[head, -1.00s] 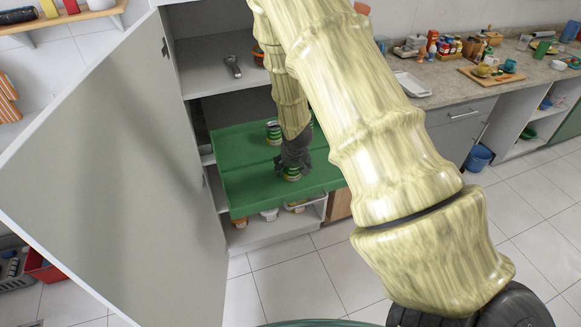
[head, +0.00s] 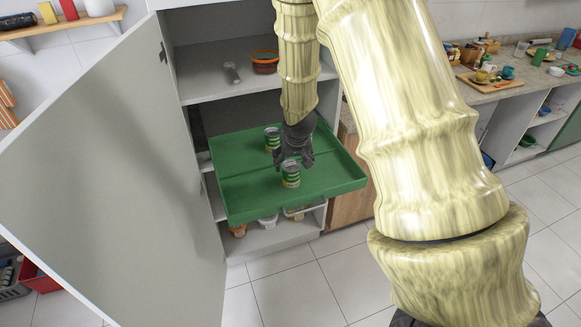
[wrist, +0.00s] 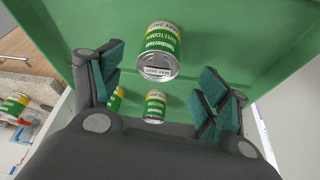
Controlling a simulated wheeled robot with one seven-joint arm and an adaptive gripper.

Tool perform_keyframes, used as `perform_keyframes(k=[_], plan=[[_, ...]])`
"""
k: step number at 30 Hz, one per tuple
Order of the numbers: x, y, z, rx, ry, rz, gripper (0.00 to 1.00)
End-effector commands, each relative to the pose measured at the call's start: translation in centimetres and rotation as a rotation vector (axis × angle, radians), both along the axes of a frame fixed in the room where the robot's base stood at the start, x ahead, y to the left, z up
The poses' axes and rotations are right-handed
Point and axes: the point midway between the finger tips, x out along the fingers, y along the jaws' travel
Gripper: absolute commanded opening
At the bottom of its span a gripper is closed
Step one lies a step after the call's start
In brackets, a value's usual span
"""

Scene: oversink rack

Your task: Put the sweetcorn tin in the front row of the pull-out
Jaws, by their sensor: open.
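The sweetcorn tin (head: 291,174), green and white with a metal end, stands upright in the front part of the green pull-out tray (head: 335,181). In the wrist view the tin (wrist: 161,48) shows its SWEETCORN label. My gripper (head: 297,162) is just above and behind it in the head view. Its fingers are spread wide (wrist: 160,78), with nothing held. A similar tin (head: 272,138) stands farther back in the tray. The wrist view shows two similar tins behind, one in the middle (wrist: 155,106) and one partly hidden by the left finger (wrist: 115,100).
The open cabinet door (head: 120,180) stands left of the tray. Above the tray, a shelf (head: 205,88) holds a grey utensil (head: 232,72) and an orange-brown basket (head: 265,62). The tray's front right is clear.

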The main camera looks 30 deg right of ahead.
Motion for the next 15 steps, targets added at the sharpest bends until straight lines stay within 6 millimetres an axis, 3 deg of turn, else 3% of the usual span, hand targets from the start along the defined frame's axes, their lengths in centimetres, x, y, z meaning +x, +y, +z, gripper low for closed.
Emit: perform_keyframes(k=[6, 15], plan=[[-0.7, 0.3, 1.8, 0.001, -0.002, -0.001, 0.75], [-1.1, 0.5, 2.8, 0.001, 0.001, -0.001, 0.75]])
